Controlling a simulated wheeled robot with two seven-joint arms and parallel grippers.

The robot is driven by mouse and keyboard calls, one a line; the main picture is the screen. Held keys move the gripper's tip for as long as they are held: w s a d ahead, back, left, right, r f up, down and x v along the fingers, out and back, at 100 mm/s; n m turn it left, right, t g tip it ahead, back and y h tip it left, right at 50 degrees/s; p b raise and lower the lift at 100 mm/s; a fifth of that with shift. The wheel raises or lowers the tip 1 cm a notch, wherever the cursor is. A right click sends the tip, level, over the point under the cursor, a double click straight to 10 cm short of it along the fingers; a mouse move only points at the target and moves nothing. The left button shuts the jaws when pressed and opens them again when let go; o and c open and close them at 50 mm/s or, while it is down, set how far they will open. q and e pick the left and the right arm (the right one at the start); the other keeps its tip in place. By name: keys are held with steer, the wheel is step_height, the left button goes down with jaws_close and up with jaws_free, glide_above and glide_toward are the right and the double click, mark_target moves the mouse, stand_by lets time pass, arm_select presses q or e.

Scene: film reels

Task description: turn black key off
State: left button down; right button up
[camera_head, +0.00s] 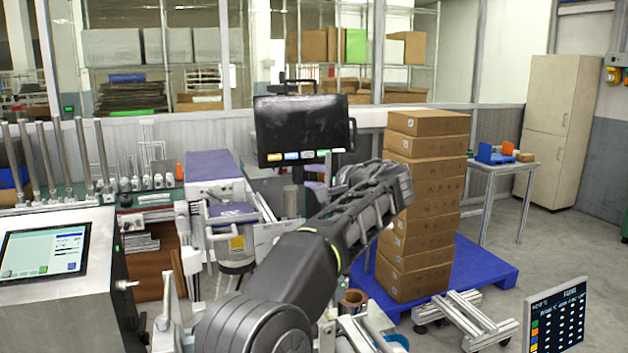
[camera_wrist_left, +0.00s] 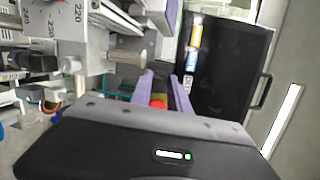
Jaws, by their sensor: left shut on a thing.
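My left arm rises from the bottom middle of the head view, and its gripper (camera_head: 322,212) is beyond the forearm, below the black monitor. In the left wrist view, the two purple fingers of the gripper (camera_wrist_left: 166,82) point away from me and are shut on a small dark part, which I take to be the black key (camera_wrist_left: 176,95). The key is mostly hidden between the fingers, and its turn angle cannot be read. A red-orange part (camera_wrist_left: 158,103) shows at the fingers' base. My right gripper is not in view.
The black monitor (camera_head: 301,128) is close beside the gripper; it also shows in the left wrist view (camera_wrist_left: 222,70). A tall stack of cardboard boxes (camera_head: 425,190) stands right of the arm on a blue pallet (camera_head: 485,272). A machine with a touchscreen (camera_head: 45,250) is at left.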

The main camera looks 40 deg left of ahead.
arm_select(q)
steer(key=shift+n, duration=0.5)
steer(key=c, duration=1.5)
jaws_free()
steer(key=shift+d, duration=0.1)
steer(key=shift+s+d, duration=0.15)
steer(key=shift+d, duration=0.2)
steer(key=b+v, duration=0.1)
steer(key=v, duration=0.2)
steer(key=b+v, duration=0.1)
steer(key=v, duration=0.3)
steer(key=shift+a+r, duration=0.1)
steer(key=shift+r, duration=0.1)
